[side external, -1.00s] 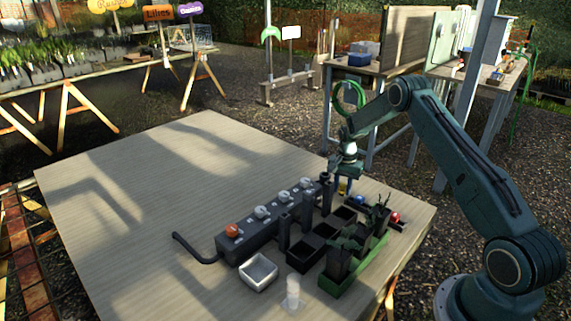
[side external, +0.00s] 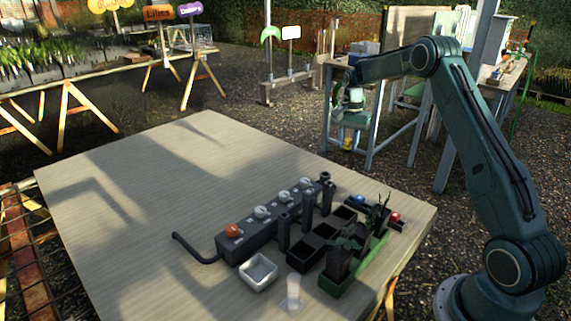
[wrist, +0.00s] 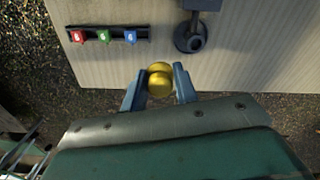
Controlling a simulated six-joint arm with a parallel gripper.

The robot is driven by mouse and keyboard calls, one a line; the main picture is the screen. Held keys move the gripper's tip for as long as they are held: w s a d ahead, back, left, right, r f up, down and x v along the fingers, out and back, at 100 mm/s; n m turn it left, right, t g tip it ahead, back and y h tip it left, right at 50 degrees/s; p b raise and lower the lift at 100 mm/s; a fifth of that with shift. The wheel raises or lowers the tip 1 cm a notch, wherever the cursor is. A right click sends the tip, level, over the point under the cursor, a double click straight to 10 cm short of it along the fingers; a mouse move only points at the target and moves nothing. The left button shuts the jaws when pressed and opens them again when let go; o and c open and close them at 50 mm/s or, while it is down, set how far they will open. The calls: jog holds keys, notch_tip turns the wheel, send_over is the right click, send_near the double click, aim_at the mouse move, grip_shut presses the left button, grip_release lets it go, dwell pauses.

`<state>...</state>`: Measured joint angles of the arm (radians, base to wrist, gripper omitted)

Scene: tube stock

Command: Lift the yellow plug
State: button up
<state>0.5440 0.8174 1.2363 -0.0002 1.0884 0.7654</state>
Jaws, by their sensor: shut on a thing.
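The yellow plug (wrist: 159,82) sits between the two fingers of my gripper (wrist: 159,76) in the wrist view, with both fingers against its sides. In the side external view the plug (side external: 347,142) is a small yellow spot just below my gripper (side external: 351,127). The gripper is shut on the plug and holds it in the air, clear of the wooden table (side external: 150,200) and well above its back right area.
A dark rail (wrist: 108,34) with red, green and blue plugs lies on the table. The table's left half is clear.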

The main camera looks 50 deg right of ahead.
jog(key=shift+r, duration=0.4)
jog(key=shift+f, duration=0.1)
dwell(0.3)
